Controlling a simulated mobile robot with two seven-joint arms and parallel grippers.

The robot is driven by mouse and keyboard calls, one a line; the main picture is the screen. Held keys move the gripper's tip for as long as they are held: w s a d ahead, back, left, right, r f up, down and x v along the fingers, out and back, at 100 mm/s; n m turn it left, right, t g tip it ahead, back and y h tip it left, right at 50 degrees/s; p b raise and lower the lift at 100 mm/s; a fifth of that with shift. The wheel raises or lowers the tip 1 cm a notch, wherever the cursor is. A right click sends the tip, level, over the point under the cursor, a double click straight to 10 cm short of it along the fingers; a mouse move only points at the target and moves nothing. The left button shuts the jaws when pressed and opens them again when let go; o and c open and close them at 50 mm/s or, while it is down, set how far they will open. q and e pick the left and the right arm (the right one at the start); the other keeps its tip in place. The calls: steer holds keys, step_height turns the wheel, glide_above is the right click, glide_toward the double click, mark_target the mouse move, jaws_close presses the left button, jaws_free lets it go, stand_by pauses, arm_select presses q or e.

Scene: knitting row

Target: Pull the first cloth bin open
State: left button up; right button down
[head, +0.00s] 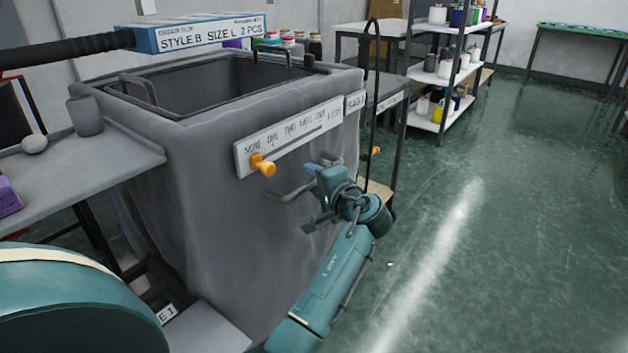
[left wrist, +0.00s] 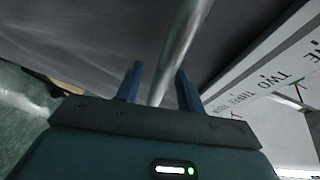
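The grey cloth bin (head: 215,160) stands in the middle of the head view with its top open. A grey bar handle (head: 296,192) sticks out from its front face, and it shows as a metal bar in the left wrist view (left wrist: 182,45). My left gripper (head: 312,198) is at this handle. In the left wrist view its two blue fingers (left wrist: 158,85) are apart, with the bar running between them and a gap beside the left finger. Whether a finger touches the bar I cannot tell. My right gripper is not in view.
A white lettered strip (head: 292,130) with an orange knob (head: 263,166) is on the bin's face above the handle. A blue-edged box (head: 200,33) is above the bin. A grey table (head: 75,170) is at left. A shelf rack (head: 450,70) stands behind; floor at right is clear.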

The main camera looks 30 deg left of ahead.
arm_select(q)
steer(key=shift+c, duration=0.4)
jaws_close()
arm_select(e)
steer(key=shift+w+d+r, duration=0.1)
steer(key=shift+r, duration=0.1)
arm_select(q)
steer(key=shift+d, duration=0.15)
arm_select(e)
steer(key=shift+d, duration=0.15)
